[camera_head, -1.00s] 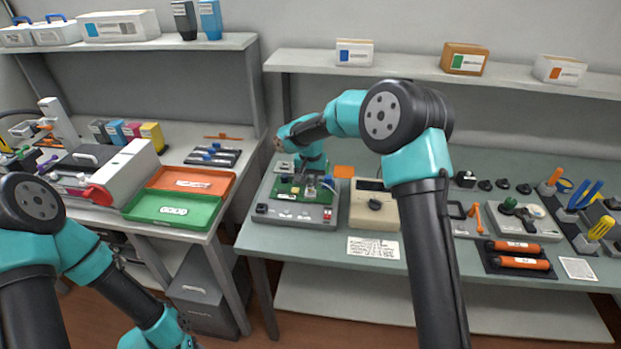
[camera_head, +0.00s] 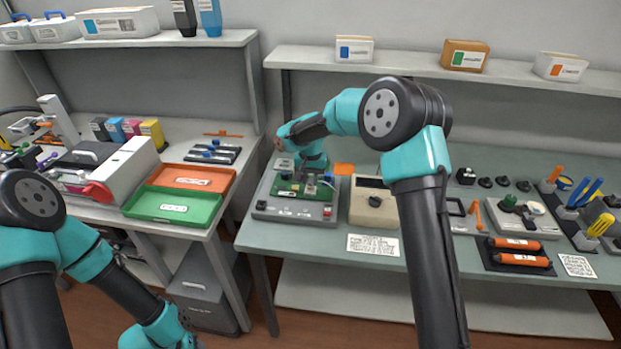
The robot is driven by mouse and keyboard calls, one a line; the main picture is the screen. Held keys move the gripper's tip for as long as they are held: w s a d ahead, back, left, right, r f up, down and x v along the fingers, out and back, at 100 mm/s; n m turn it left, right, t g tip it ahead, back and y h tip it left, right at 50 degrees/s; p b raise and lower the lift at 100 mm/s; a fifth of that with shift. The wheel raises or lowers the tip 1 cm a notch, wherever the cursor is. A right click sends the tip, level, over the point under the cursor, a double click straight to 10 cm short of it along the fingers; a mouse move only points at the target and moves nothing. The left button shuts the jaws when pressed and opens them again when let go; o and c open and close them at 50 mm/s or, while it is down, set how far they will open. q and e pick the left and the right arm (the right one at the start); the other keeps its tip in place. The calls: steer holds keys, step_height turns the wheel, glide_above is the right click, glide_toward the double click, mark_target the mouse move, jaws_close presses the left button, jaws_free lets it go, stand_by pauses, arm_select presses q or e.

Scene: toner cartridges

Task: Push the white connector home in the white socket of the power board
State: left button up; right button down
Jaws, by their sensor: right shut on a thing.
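The power board (camera_head: 288,188) is a green circuit board on a grey fixture (camera_head: 290,211) at the left end of the right-hand bench. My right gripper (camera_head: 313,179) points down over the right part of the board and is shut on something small. I take that to be the white connector, but it is too small and too covered to make out clearly. The white socket cannot be told apart at this size, nor whether the connector touches it. My left arm is at the lower left, and its gripper is out of the picture.
Right of the fixture stands a beige box with a dark knob (camera_head: 375,202). A printed sheet (camera_head: 373,245) lies in front of it. Orange rollers (camera_head: 517,252) lie farther right. Left, on another bench, are a green tray (camera_head: 172,206) and an orange tray (camera_head: 192,178).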

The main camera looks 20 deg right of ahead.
steer(key=shift+f, duration=0.75)
stand_by(0.7)
steer(key=c, duration=0.9)
jaws_free()
steer(key=shift+o, duration=0.2)
steer(key=shift+r, duration=0.1)
step_height(320, 180, up, 17)
steer(key=shift+r, duration=0.15)
